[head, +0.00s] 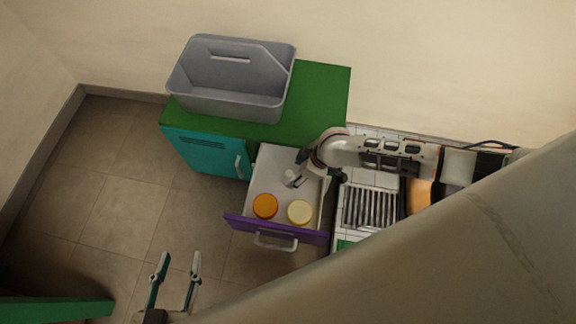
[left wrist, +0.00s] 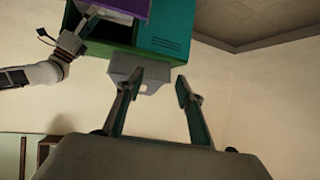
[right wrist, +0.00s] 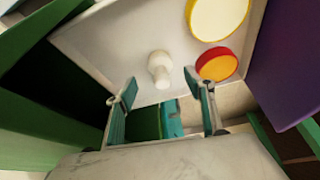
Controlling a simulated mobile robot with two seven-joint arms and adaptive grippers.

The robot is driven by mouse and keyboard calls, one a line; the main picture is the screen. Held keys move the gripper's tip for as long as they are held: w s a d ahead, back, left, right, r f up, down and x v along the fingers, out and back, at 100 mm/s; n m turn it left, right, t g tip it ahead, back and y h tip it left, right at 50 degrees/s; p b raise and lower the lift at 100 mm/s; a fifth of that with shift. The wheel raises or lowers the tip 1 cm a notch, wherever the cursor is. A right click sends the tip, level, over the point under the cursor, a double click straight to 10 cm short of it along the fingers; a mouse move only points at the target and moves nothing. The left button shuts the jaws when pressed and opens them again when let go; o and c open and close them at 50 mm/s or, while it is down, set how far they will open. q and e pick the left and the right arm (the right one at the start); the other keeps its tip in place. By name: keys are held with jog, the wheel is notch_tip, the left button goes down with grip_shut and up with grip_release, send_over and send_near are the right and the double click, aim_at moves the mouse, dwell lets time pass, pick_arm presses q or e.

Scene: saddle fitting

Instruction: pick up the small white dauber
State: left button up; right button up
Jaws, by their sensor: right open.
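The small white dauber (right wrist: 160,68) stands in the open drawer (head: 277,163), near its middle. In the head view the dauber (head: 291,177) shows just below my right gripper (head: 297,176). In the right wrist view my right gripper (right wrist: 163,92) is open, with the dauber beyond the gap between its fingertips. I cannot tell whether they touch. My left gripper (head: 176,258) is open and empty over the floor, away from the drawer. It also shows open in the left wrist view (left wrist: 158,82).
An orange-lidded jar (head: 265,206) and a cream-lidded jar (head: 300,212) stand in the drawer near its purple front (head: 272,231). A grey caddy (head: 230,85) sits on the green cabinet top (head: 325,95). A ribbed rack (head: 370,208) is right of the drawer.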

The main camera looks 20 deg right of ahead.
aim_at(292, 174)
jog(key=x, duration=0.1)
jog(key=b+x, duration=0.1)
jog(key=x, duration=0.1)
jog(key=shift+s+a+f, duration=0.1)
jog(key=shift+s+a, duration=0.05)
jog(key=shift+s, duration=0.15)
jog(key=shift+w+b+x, duration=0.2)
jog(key=shift+b+x, duration=0.6)
jog(key=shift+x, duration=0.4)
jog(key=shift+w+r, duration=0.2)
jog(key=shift+r, duration=0.05)
jog(key=c, duration=1.2)
pick_arm(q)
jog(key=shift+w+d+r+n+t, duration=0.15)
jog(key=shift+w+d+r+n, duration=0.05)
jog(key=shift+d+r, duration=0.3)
jog(key=shift+w+d+r+n+t, duration=0.2)
jog(key=shift+d+r, duration=0.15)
jog(key=shift+d, duration=0.15)
